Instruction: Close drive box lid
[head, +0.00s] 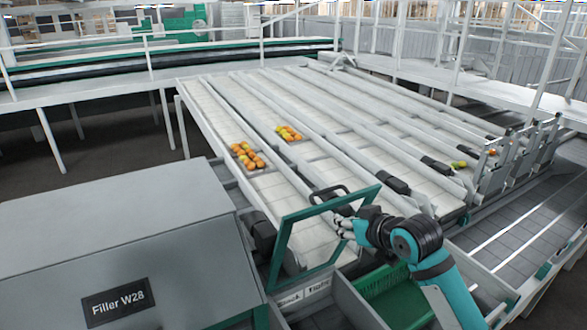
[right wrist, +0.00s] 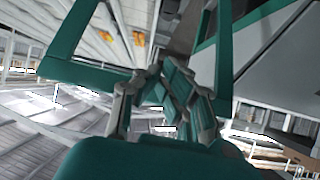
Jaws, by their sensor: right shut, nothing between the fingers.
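A green-framed clear panel (head: 281,233), which looks like the drive box lid, stands tilted up at the end of a conveyor lane beside the grey filler housing. In the right wrist view, green frame bars (right wrist: 226,60) pass close around the gripper (right wrist: 180,75). My left gripper is not in view.
The grey housing marked Filler W28 (head: 120,230) fills the left front. A green crate (head: 385,293) sits below my right arm. Small black drives (head: 398,186) sit along the lane ends.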

